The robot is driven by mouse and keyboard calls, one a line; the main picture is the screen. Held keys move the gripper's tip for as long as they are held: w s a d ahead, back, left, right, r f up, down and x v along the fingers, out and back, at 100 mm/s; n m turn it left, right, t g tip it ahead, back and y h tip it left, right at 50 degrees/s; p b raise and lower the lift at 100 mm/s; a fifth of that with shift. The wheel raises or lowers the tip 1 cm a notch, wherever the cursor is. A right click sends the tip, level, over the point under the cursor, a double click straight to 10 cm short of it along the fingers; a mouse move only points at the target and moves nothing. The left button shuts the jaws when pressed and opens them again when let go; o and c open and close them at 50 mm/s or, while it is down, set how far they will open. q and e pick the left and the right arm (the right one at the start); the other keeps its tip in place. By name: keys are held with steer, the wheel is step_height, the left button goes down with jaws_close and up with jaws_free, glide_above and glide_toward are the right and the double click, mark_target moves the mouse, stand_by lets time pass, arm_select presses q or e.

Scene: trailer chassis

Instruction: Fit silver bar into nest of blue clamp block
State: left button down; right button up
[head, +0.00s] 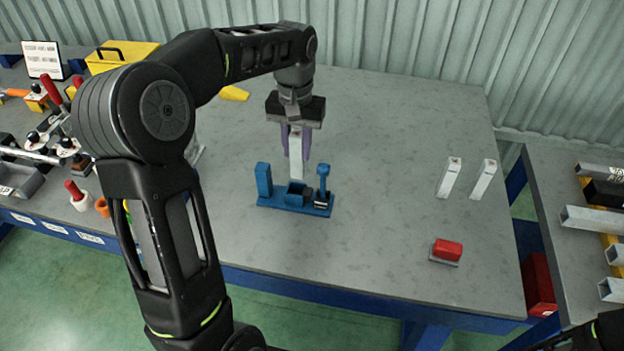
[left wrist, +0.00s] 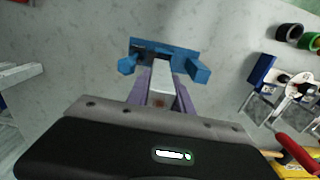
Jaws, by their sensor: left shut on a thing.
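The blue clamp block (head: 274,204) stands on the grey table, with a tall blue post at its left end and a blue lever-like part at its right end. It also shows in the left wrist view (left wrist: 150,46). My left gripper (head: 298,155) points down above the block and is shut on the silver bar (head: 296,171). The bar is held upright between the purple fingers; its lower end is at the middle of the block, at the nest. I cannot tell how deep it sits. In the left wrist view the bar (left wrist: 162,85) runs toward the block between the fingers.
Two more silver bars (head: 449,178) (head: 483,180) stand upright at the right of the table. A red block on a grey base (head: 446,252) lies near the front right. Tools and a yellow box (head: 120,56) crowd the left.

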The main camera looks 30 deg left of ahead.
mark_target(295, 174)
arm_select(q)
steer(key=shift+w+a+r, duration=0.2)
steer(key=shift+a+r, duration=0.1)
steer(key=shift+a, duration=0.15)
steer(key=shift+s+r, duration=0.15)
steer(key=shift+s, duration=0.2)
step_height(295, 174, down, 6)
steer(key=shift+w+f+p, duration=0.15)
steer(key=shift+f+p, duration=0.1)
steer(key=shift+p, duration=0.15)
arm_select(e)
steer(key=shift+w+r, duration=0.15)
steer(key=shift+r, duration=0.3)
arm_select(q)
step_height(295, 174, down, 3)
steer(key=shift+p, duration=0.3)
steer(key=shift+f, duration=0.3)
arm_select(e)
steer(key=shift+r, duration=0.25)
